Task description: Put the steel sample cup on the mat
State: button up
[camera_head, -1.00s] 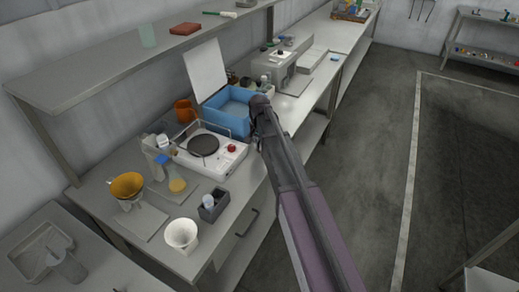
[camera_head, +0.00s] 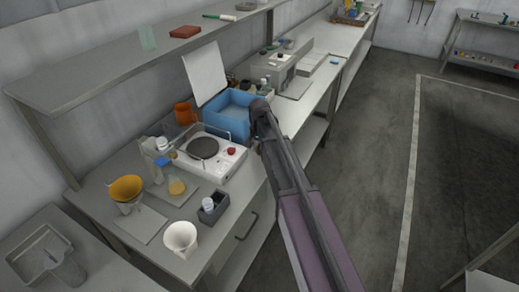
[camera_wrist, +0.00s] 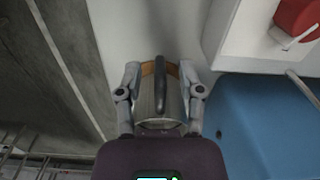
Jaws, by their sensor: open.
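In the wrist view, a grey metallic cup-like thing (camera_wrist: 147,103) with a dark upright handle sits between the two fingers of my gripper (camera_wrist: 160,76). It looks like the steel sample cup. The fingers are open, one on each side of it; whether they touch it I cannot tell. A tan-brown piece (camera_wrist: 148,69) shows behind it at the fingertips; I cannot tell what it is. I cannot tell which surface is the mat; a flat grey pad (camera_head: 142,228) lies under the funnel stand.
A blue open box (camera_head: 225,125) stands beside my arm; it also fills the wrist view's lower right (camera_wrist: 255,125). A white hotplate (camera_head: 228,163) with a red knob is close by.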

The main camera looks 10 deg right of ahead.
jog(key=shift+r, duration=0.1)
notch_tip(320, 180, up, 12)
jog(key=p, duration=1.2)
jog(key=shift+d, duration=0.15)
jog(key=shift+s, duration=0.1)
dwell(0.6)
jog(key=s+d+n, duration=0.2)
jog(key=s+n, duration=0.1)
jog(key=s, duration=0.9)
jog(key=s+d+n, duration=0.2)
jog(key=s+d, duration=0.1)
jog(key=s, duration=1)
jog(key=shift+d+n, duration=0.35)
jog(key=shift+n, duration=0.05)
jog(key=shift+f+b, duration=0.45)
jog(key=shift+f, duration=0.1)
